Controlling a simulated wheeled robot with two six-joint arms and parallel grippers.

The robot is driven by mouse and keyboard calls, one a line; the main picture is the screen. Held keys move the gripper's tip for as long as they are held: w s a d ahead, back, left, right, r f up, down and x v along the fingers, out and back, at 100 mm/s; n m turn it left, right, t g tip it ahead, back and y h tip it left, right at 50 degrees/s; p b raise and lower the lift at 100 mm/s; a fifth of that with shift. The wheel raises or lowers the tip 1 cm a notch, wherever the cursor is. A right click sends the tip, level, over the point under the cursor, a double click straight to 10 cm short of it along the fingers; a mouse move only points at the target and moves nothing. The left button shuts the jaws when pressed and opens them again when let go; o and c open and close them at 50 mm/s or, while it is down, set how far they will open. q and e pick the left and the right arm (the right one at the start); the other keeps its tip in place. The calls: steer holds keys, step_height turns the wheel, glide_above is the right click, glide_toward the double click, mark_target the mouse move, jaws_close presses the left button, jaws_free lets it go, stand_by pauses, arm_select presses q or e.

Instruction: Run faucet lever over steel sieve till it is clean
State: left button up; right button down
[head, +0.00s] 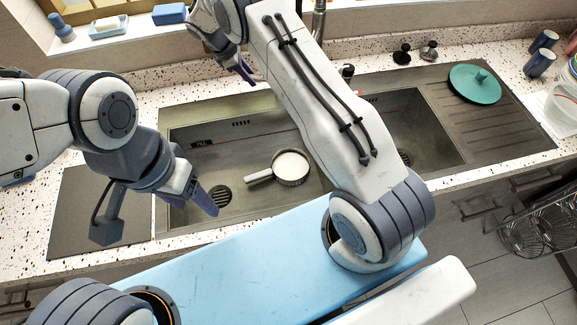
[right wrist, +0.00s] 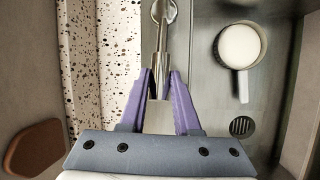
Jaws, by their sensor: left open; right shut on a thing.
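The steel sieve (head: 289,168) sits in the sink's left basin, its handle pointing left toward the drain. Its inside looks white. It also shows in the right wrist view (right wrist: 239,47). My right gripper (head: 248,74) is at the back rim of the sink, left of the faucet (head: 318,20). In the right wrist view, its purple fingers (right wrist: 160,78) are shut on a slim steel piece, seemingly the faucet lever (right wrist: 158,50). My right arm hides much of the faucet in the head view. My left gripper (head: 205,198) is open and empty over the left basin's front-left part.
A teal lid (head: 475,84) lies on the drainboard at right. Blue cups (head: 540,62) stand on the right counter. A soap dish (head: 108,27) is on the windowsill. The sink's front rim borders the left gripper. The right basin is partly hidden by my arm.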

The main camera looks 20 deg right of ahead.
steer(key=shift+c, duration=1.9)
jaws_free()
steer(key=p+v, duration=0.4)
steer(key=v, duration=0.3)
steer(key=b+v, duration=0.3)
steer(key=v, duration=0.7)
steer(key=shift+r, duration=0.25)
